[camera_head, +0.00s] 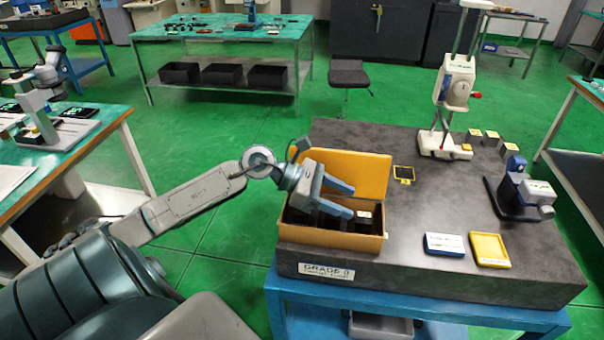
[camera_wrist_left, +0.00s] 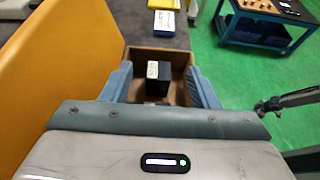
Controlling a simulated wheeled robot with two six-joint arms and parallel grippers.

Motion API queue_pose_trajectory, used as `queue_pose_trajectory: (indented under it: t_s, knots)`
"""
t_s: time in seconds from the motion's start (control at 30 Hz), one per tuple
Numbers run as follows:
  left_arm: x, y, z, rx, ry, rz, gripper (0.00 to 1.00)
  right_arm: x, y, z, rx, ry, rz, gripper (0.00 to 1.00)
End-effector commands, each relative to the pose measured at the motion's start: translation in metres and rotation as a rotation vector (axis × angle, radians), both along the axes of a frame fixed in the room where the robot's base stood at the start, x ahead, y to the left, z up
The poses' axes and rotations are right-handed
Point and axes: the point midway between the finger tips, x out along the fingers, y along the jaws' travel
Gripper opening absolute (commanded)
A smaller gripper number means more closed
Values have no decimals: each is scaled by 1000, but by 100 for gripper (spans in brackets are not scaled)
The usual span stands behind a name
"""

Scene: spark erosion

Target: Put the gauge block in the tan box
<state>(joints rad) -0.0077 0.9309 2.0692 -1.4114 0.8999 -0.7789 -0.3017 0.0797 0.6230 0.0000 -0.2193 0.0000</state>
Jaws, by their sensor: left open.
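The tan box (camera_head: 310,237) stands open at the left front of the dark granite plate, its orange-yellow lid (camera_head: 365,172) raised at the back. In the left wrist view the box (camera_wrist_left: 178,56) lies below my gripper. A small pale block (camera_wrist_left: 152,70), which looks like the gauge block, is inside the box, beside or on a black block (camera_wrist_left: 158,89); I cannot tell which. The pale block also shows in the head view (camera_head: 364,214). My left gripper (camera_head: 348,201) is open over the box, fingers on either side of the blocks and apart from them. My right gripper is out of view.
On the granite plate (camera_head: 440,200), a blue-and-white case (camera_head: 444,245) and a yellow tray (camera_head: 490,250) lie right of the box. A white stand instrument (camera_head: 453,90) and a dark-based gauge (camera_head: 517,195) stand farther off. The plate's middle is mostly clear.

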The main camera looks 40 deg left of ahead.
Motion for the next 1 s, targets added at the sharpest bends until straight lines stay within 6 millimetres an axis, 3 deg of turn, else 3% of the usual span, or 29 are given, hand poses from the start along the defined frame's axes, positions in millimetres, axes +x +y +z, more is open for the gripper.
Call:
queue_pose_trajectory:
  t_s: [0.2,0.57,0.6,1.0]
  knots:
    - [-9,15,3,7,4,1,54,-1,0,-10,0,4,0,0]
    - [-21,34,13,8,6,2,54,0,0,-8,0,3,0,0]
    - [-23,36,20,3,9,-2,54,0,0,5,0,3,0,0]
    - [-37,60,35,-1,6,1,54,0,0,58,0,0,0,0]
